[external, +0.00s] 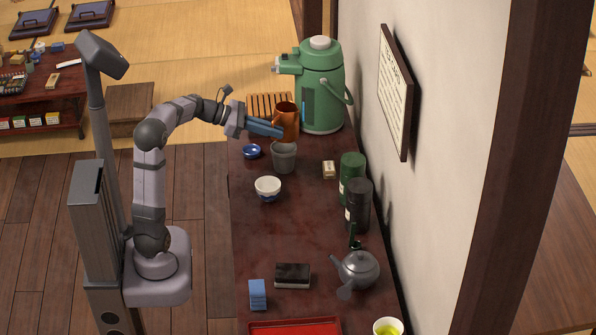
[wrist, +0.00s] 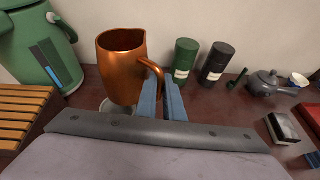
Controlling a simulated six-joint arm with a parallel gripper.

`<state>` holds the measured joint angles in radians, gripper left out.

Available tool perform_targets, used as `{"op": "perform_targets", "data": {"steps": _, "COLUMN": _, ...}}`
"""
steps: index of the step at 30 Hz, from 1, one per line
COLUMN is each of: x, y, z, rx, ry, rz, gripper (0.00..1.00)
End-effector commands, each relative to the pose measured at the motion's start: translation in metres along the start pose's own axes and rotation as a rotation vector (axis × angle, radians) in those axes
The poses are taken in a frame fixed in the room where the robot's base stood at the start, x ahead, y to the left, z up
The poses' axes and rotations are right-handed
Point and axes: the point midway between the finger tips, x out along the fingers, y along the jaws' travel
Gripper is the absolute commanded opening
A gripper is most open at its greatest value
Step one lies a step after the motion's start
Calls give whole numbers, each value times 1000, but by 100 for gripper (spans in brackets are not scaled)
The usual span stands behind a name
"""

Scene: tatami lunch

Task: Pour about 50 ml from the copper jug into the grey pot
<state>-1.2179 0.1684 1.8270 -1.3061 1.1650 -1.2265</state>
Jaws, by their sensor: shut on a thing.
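The copper jug (external: 287,120) hangs in the air just above and behind the grey pot in the external view. My gripper (external: 277,130) is shut on its handle. In the wrist view the jug (wrist: 121,68) stands left of my blue fingers (wrist: 166,92), close to upright, with its mouth up; its contents and any stream cannot be seen. The grey pot (external: 284,160) stands on the dark red table. In the wrist view a pale grey rim (wrist: 108,107), probably the pot, shows below the jug, mostly hidden by it.
A tall green flask (external: 322,90) and a slatted wooden rack (external: 262,103) stand behind the jug. A small blue dish (external: 251,152) and a white bowl (external: 268,188) are near the pot. Green (external: 352,172) and black (external: 358,205) canisters stand by the wall; a teapot (external: 358,270) is farther forward.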

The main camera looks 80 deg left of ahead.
Motion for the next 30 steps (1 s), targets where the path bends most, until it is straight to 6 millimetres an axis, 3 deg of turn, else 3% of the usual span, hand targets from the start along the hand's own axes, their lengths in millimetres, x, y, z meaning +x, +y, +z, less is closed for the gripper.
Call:
{"op": "perform_targets", "data": {"steps": 1, "x": 0, "y": 6, "z": -6, "rx": -6, "ry": -2, "rz": 37, "gripper": 0}}
{"op": "perform_targets", "data": {"steps": 15, "x": -40, "y": 54, "z": 7, "rx": -135, "ry": 6, "rz": 353, "gripper": 0}}
{"op": "perform_targets", "data": {"steps": 30, "x": -84, "y": 70, "z": 27, "rx": -230, "ry": 14, "rz": 568, "gripper": 0}}
